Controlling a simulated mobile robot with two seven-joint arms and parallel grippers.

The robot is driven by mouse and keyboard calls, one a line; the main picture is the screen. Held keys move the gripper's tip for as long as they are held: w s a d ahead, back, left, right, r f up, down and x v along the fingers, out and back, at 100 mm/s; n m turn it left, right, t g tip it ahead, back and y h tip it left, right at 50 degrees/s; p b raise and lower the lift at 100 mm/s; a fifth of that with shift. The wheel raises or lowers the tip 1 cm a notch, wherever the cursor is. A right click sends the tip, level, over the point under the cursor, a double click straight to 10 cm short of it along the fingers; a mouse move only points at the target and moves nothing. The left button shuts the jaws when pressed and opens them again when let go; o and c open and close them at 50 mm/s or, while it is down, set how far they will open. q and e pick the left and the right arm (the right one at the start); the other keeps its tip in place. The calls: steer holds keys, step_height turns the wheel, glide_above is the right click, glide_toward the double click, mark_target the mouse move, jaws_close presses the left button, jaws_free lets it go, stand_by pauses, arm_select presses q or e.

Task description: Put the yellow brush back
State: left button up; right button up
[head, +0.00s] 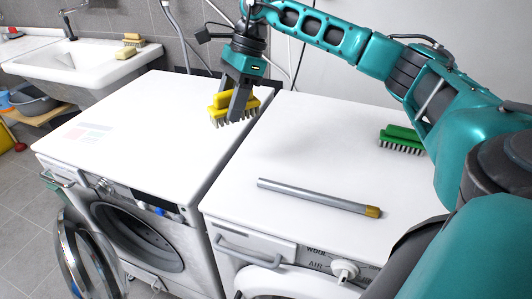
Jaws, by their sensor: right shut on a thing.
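The yellow brush (219,101) is in my right gripper (238,112), bristles pointing down. The gripper is shut on it, and its fingers cover the brush's middle. The brush is above the back part of the white machine tops, near the gap between the left and right machines; I cannot tell whether the bristles touch a surface. My left gripper does not show.
A green brush (402,136) and a grey tube with a brass-coloured end (316,195) lie on the right machine (300,150). The left machine's top (150,115) is mostly clear; its round door stands open. A sink (85,62) with small brushes stands at the back left.

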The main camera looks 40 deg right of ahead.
steer(key=d+r+m+t+h, duration=0.25)
steer(key=d+r+m, duration=0.25)
steer(key=d+m, duration=0.45)
steer(key=shift+m+t, duration=0.25)
steer(key=shift+m, duration=0.1)
steer(key=f, duration=0.6)
steer(key=f+b, duration=0.1)
steer(key=f, duration=0.6)
steer(key=f+b, duration=0.1)
steer(key=f, duration=0.5)
steer(key=shift+w+d+f, duration=0.15)
steer(key=shift+w, duration=0.2)
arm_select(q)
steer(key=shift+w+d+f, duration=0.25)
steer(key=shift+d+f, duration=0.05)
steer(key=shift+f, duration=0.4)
arm_select(e)
steer(key=shift+f, duration=0.25)
arm_select(q)
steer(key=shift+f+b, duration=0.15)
steer(key=shift+b, duration=0.15)
arm_select(e)
steer(key=shift+f, duration=0.1)
steer(key=o, duration=1.1)
